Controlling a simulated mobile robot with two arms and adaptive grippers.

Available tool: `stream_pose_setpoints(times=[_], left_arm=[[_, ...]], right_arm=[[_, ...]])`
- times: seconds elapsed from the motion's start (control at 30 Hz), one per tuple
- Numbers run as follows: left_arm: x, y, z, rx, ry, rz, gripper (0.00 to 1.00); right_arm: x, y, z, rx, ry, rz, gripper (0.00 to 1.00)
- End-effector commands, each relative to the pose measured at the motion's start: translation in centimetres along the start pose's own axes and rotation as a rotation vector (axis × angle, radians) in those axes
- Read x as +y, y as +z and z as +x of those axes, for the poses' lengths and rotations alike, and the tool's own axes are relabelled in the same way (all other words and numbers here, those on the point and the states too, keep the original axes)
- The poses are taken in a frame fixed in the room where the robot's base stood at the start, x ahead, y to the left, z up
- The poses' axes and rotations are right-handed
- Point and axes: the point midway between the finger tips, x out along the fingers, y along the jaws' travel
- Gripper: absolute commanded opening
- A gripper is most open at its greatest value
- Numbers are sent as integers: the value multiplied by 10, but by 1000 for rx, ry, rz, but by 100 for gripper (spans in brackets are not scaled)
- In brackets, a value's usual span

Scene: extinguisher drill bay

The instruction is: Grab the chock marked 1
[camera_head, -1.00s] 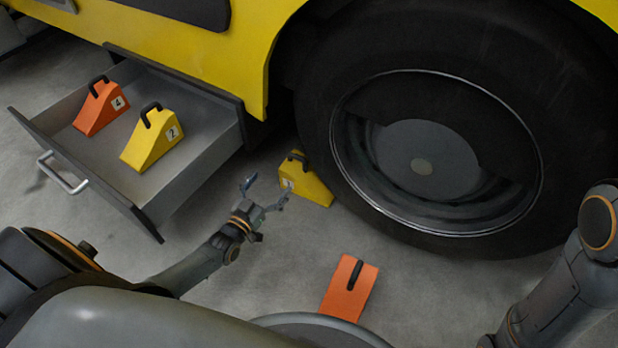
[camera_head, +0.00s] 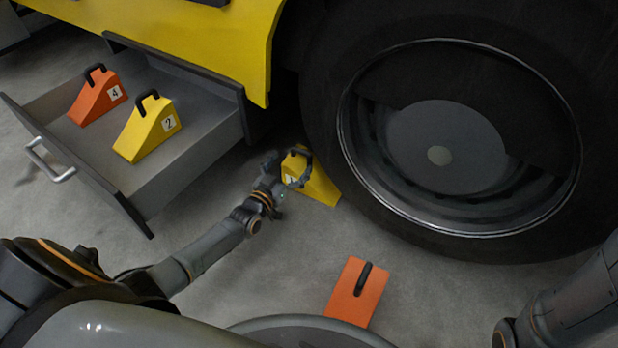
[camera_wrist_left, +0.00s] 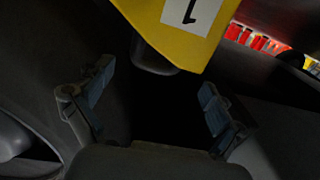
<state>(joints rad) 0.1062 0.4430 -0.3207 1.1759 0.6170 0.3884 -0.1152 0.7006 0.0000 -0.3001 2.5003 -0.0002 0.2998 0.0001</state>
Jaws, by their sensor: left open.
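The yellow chock marked 1 (camera_head: 318,187) stands on the floor beside the big tyre, its dark handle on top near its tall end. In the left wrist view the chock (camera_wrist_left: 150,18) fills the top, with its label 1 and the dark handle (camera_wrist_left: 153,60) just ahead of the jaws. My left gripper (camera_head: 287,175) is at the chock's labelled end and overlaps it in the head view. It also shows in the left wrist view (camera_wrist_left: 148,98), open, with the handle between and beyond its fingers; I cannot tell whether they touch. My right gripper is out of view.
An open drawer (camera_head: 185,175) at left holds an orange chock marked 4 (camera_head: 93,102) and a yellow chock marked 2 (camera_head: 144,134). An orange chock (camera_head: 345,297) lies on the floor in front. The tyre (camera_head: 325,130) stands close to the right.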

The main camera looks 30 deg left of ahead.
Motion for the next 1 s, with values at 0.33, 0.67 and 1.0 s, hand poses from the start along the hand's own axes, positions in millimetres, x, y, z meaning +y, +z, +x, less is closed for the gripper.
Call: stream_pose_setpoints(times=[0.33, 0.67, 1.0], left_arm=[[5, 5, 42, 3, 0, -1, 94], [5, 1, 50, 0, 0, 0, 94], [5, 1, 50, 0, 0, 0, 33]], right_arm=[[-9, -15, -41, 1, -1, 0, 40], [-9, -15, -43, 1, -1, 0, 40], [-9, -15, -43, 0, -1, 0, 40]])
